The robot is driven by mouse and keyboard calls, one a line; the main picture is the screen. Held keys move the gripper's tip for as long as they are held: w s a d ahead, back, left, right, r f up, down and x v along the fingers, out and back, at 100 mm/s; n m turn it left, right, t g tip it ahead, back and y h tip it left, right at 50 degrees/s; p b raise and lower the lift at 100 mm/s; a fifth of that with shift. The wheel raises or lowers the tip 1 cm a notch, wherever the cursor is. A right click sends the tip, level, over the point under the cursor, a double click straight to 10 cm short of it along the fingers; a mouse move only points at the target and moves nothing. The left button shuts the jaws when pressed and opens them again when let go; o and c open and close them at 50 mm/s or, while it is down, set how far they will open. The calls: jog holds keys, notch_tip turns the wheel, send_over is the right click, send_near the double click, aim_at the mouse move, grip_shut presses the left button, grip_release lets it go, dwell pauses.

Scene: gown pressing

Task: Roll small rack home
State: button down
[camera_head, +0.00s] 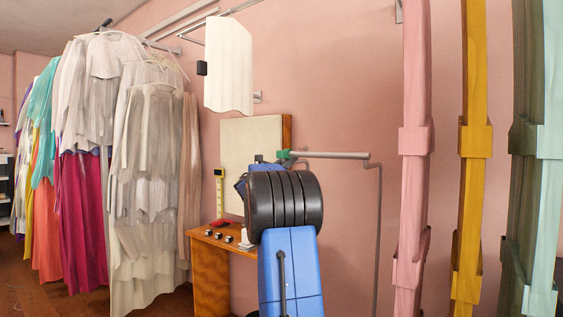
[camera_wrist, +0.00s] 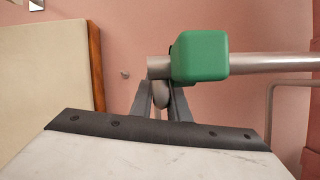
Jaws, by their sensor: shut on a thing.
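The small rack is a grey metal frame with a horizontal top bar (camera_head: 335,155) and a thin upright post at its right. A green block (camera_wrist: 200,57) sits on the left end of its bar (camera_wrist: 270,64). In the head view the green block (camera_head: 284,154) shows just past my blue and black arm. A small rounded grey piece shows between the fingers. The rack's base is hidden in both views.
A wooden table (camera_head: 211,262) with small black items stands left of my arm, below a cream board (camera_head: 247,150) on the pink wall. Hanging gowns (camera_head: 150,170) fill the left. Pink (camera_head: 412,200), yellow (camera_head: 470,190) and green hanging strips stand close on the right.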

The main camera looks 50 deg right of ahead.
jog(key=shift+d, duration=0.8)
jog(key=c, duration=1.7)
grip_release()
jog(key=shift+s+d, duration=0.1)
jog(key=shift+d, duration=0.05)
jog(key=shift+a+f, duration=0.1)
jog(key=shift+a, duration=0.2)
jog(key=v, duration=1.7)
jog(key=shift+d, duration=0.1)
